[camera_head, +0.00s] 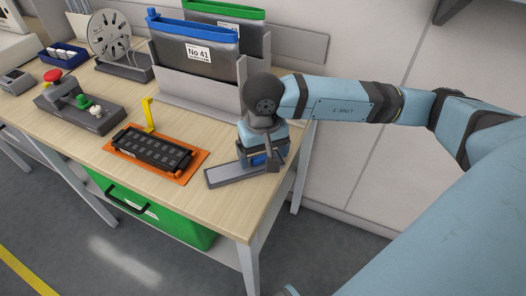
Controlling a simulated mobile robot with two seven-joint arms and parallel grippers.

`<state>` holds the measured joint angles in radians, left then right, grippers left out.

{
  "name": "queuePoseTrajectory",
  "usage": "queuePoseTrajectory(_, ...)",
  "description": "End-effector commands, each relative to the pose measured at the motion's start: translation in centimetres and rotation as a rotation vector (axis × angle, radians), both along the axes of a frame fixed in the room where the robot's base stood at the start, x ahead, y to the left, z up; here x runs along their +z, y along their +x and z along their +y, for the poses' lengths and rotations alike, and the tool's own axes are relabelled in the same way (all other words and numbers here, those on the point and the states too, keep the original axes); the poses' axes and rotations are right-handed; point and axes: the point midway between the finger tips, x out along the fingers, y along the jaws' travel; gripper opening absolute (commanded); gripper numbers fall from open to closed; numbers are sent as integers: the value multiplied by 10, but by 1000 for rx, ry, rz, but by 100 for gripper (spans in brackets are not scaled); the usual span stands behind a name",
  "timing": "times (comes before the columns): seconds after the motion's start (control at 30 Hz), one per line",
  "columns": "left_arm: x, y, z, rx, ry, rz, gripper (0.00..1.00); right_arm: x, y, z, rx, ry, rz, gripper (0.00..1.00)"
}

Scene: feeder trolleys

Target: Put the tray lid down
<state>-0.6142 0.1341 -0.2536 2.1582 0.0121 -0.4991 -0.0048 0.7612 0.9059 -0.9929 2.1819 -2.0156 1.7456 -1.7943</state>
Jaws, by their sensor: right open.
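A black slotted tray (152,149) sits on an orange mat (185,171) near the table's front edge. A yellow upright piece (148,116) stands at its back edge. A flat grey plate (226,177) lies on the table to the right of the mat; I cannot tell whether it is the tray lid. My right gripper (268,166) is open and low over the plate's right end, pointing down. A dark blue part (259,160) shows between its fingers; I cannot tell whether it touches them. My left gripper is out of view.
A grey holder (195,93) with tall blue- and green-topped bags (193,47) stands behind. A control box (78,114) with red and green buttons and a reel (108,35) are at left. A green crate (150,210) is under the table (225,215).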

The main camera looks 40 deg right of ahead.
Motion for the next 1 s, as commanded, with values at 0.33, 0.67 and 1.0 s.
queuePoseTrajectory(0.33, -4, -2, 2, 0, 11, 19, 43, 62, 1, 0, 1, 1, -7, 88)
queuePoseTrajectory(0.67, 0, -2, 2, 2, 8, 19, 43, 116, 1, 0, 0, 0, -2, 88)
queuePoseTrajectory(1.0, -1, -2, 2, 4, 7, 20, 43, 123, 0, 0, 0, 1, 1, 88)
